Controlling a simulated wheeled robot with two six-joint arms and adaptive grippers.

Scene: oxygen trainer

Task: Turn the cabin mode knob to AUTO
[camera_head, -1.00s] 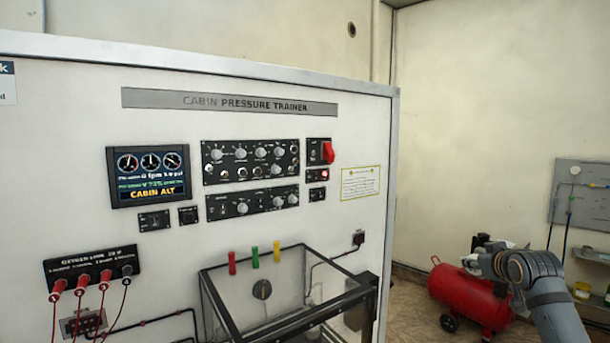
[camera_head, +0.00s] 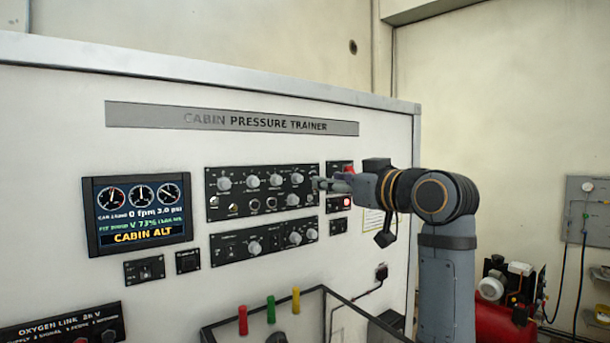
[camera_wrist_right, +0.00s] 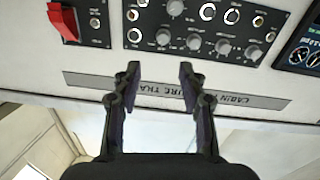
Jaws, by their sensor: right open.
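The black upper control panel (camera_head: 262,204) of the cabin pressure trainer carries a top row of grey knobs, including a rightmost knob (camera_head: 297,178), with more knobs and round switches below. Labels are too small to read, so I cannot tell which knob is cabin mode. My right gripper (camera_head: 326,184) is in front of the panel's right end, fingers pointing left. In the right wrist view, which is upside down, my right gripper (camera_wrist_right: 159,72) is open and empty. Its fingertips appear over the white board beside the upper panel (camera_wrist_right: 208,22), apart from the knobs. My left gripper is not in view.
A red guarded switch (camera_wrist_right: 62,22) sits beside the upper panel, partly behind my right gripper in the head view. A lower knob panel (camera_head: 262,243) and a display (camera_head: 138,212) reading CABIN ALT are nearby. A black-framed clear box (camera_head: 318,292) juts out below.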

